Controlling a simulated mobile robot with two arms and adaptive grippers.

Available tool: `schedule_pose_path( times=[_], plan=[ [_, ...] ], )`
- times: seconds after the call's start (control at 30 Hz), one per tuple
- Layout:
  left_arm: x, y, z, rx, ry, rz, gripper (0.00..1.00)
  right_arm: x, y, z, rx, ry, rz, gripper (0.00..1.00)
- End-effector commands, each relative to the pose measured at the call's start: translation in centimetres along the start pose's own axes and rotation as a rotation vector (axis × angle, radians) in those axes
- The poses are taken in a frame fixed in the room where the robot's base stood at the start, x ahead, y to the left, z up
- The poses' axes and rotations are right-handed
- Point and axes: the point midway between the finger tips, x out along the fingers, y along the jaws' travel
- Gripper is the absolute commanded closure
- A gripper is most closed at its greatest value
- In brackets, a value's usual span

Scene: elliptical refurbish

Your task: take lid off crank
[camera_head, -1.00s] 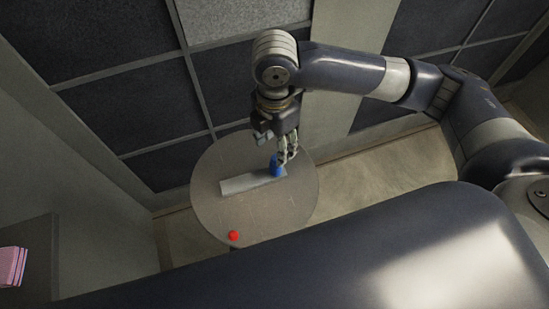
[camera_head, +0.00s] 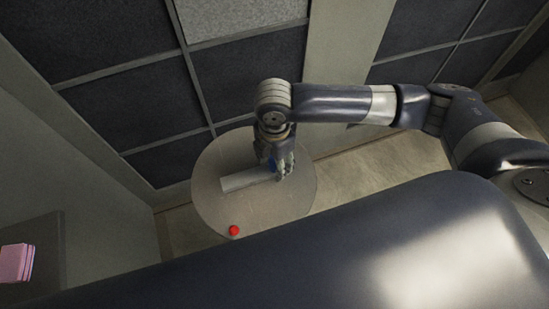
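A light grey bar (camera_head: 245,180), perhaps the crank, lies on a round table (camera_head: 215,215). A small blue piece (camera_head: 271,164), perhaps the lid, is at the bar's right end, mostly hidden by my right gripper (camera_head: 277,174). That gripper points down with its fingers low at the blue piece. I cannot tell whether the fingers touch it or have closed on it. My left gripper is not in view.
A red knob or ball (camera_head: 234,230) is at the table's front edge. Dark wall panels (camera_head: 100,110) stand close behind the table. A shelf (camera_head: 45,235) at the left holds a pink folded item (camera_head: 14,262).

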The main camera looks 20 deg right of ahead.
Motion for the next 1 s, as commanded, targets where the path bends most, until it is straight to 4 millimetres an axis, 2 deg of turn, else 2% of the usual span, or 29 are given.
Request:
schedule_pose_path(
  times=[0.03, 0.17, 0.57, 0.67, 1.0],
  plan=[
    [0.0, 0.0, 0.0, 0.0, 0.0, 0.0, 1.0, 0.0, 0.0, 0.0, 0.0, 0.0, 0.0, 0.66],
    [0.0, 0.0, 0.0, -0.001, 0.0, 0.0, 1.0, -0.1, 0.0, 0.0, 0.0, 0.0, 0.0, 0.84],
    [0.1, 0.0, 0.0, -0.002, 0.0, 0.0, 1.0, -0.6, 0.1, 0.0, 0.0, 0.001, 0.003, 0.85],
    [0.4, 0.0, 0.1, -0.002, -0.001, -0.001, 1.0, -1.9, 0.2, 0.0, -0.001, 0.001, 0.005, 0.85],
    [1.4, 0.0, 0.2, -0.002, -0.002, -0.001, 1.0, -8.4, 0.1, 0.0, -0.001, 0.0, 0.004, 0.85]
  ],
)
